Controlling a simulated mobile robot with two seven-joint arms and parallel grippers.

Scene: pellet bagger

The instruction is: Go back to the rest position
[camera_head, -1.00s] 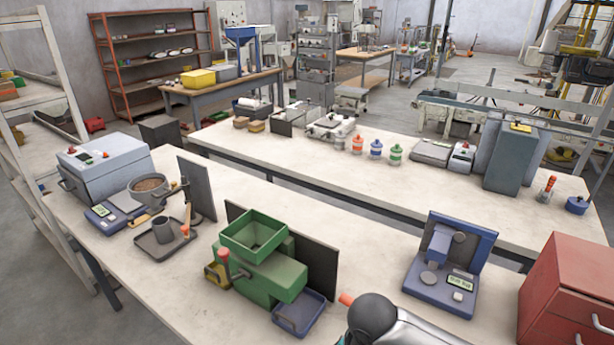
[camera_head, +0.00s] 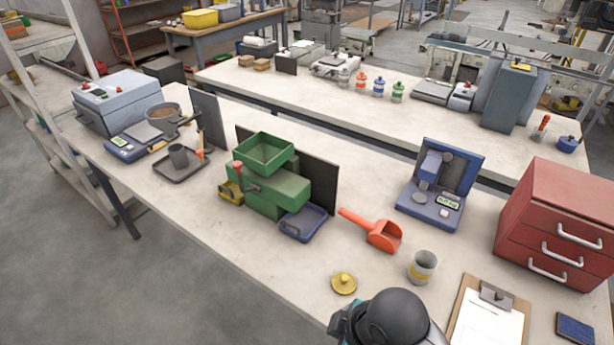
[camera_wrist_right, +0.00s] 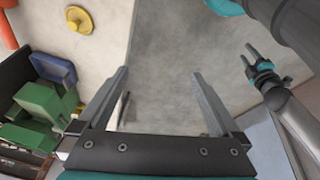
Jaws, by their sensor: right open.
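My right gripper (camera_wrist_right: 160,75) is open in the right wrist view, with nothing between its fingers. It hangs over bare grey floor past the table edge. A second gripper with a teal band, apparently my left gripper (camera_wrist_right: 256,65), shows small at the upper right of that view; its jaw opening is unclear. In the head view, a dark rounded part of my arm shows at the bottom. Neither gripper shows clearly there. The green bagger (camera_head: 281,190) stands on the near table, and also shows in the wrist view (camera_wrist_right: 45,105).
The near table (camera_head: 300,262) holds an orange scoop (camera_head: 383,236), yellow lid (camera_head: 344,284), banded cup (camera_head: 422,267), blue device (camera_head: 435,206), clipboard (camera_head: 490,325) and red drawer cabinet (camera_head: 562,222). Floor (camera_head: 180,310) at lower left is clear.

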